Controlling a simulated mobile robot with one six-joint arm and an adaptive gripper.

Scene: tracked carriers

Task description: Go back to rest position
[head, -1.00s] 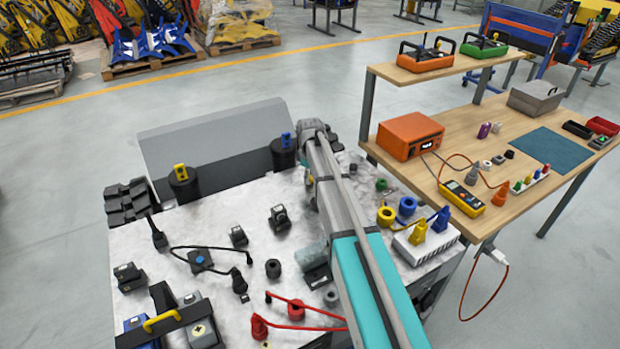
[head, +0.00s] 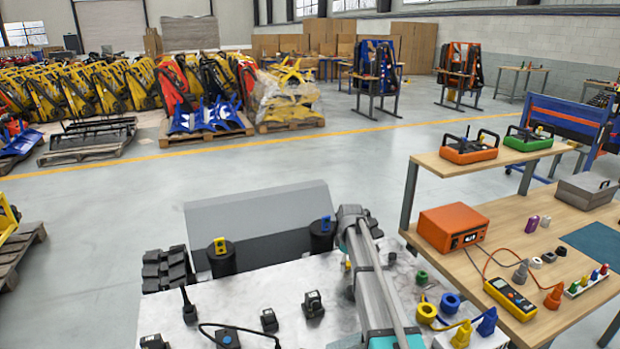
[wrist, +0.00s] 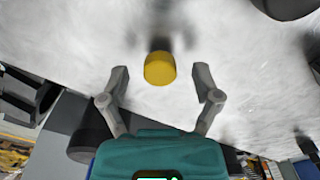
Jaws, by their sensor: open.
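In the wrist view, the two fingers of my gripper (wrist: 162,78) are spread apart, with a gap on each side of a small yellow round-ended piece (wrist: 160,69). A blurred dark part lies behind that piece, over a pale worn top. In the head view my arm (head: 376,285) reaches from the bottom edge over the tracked carrier's pale top (head: 325,277). My gripper cannot be made out there. A small yellow spot (head: 347,266) shows beside the arm.
Black posts with a yellow tip (head: 221,258) and a blue tip (head: 322,236) stand at the carrier's back edge. Small black connectors (head: 313,304) and yellow and blue rings (head: 450,303) lie on top. A wooden workbench (head: 470,263) stands close at right. Open floor (head: 300,150) lies beyond.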

